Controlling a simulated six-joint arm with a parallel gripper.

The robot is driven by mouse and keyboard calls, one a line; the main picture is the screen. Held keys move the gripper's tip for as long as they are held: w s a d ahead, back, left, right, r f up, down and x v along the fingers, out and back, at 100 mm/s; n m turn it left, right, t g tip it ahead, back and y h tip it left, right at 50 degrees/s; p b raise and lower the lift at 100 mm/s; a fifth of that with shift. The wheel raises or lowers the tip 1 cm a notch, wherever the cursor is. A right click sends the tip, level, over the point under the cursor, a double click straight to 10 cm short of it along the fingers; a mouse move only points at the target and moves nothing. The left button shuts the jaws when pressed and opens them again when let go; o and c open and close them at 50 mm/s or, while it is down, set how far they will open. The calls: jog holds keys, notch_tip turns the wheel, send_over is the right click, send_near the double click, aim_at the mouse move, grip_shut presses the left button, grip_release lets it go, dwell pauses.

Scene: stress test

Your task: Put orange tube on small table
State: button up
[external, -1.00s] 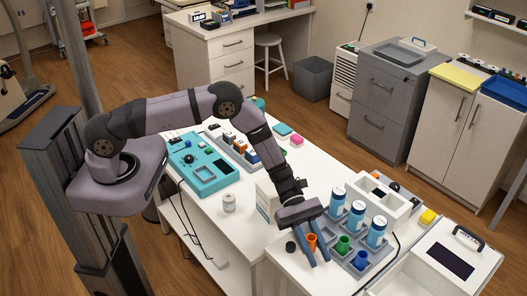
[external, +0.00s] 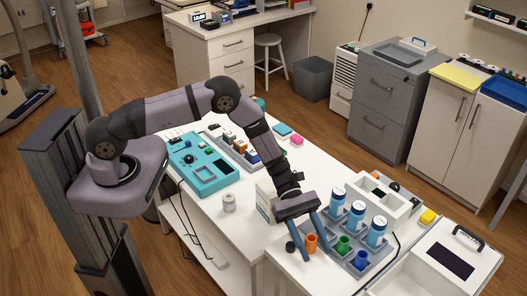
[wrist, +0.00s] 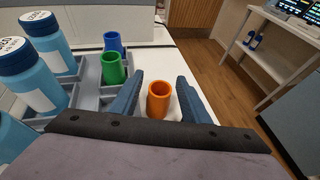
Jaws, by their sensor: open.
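The orange tube (external: 311,243) is an open-topped cylinder. It stands upright on a white table top (external: 283,262), just left of the grey rack. My gripper (external: 320,258) is open and low over it, with one finger on each side of the tube. In the wrist view the orange tube (wrist: 158,101) shows between the two spread fingers (wrist: 158,98), with a visible gap on both sides. Which surface the task calls the small table is not clear from the frames.
The grey rack (external: 352,262) holds a green tube (external: 343,244), a blue tube (external: 361,258) and several blue-and-white bottles (external: 376,232). A white box (external: 266,200) stands behind my gripper.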

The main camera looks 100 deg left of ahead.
jog(key=b+v, duration=0.3)
jog(key=v, duration=0.7)
jog(key=s+d+r+m+g+y, duration=0.2)
jog(key=s+d+r+m+g, duration=0.1)
jog(key=s+d+m+g, duration=0.3)
jog(key=s+r+m+y, duration=0.1)
jog(key=s+m+y, duration=0.4)
jog(key=s+m, duration=0.3)
jog(key=s+r+m+y, duration=0.2)
jog(key=s+m+y, duration=0.2)
jog(key=s+m, duration=0.5)
jog(key=s, duration=0.2)
jog(key=shift+s+a+r+m+g+y, duration=0.3)
jog(key=shift+a+r+y, duration=0.05)
jog(key=shift+a+y, duration=0.05)
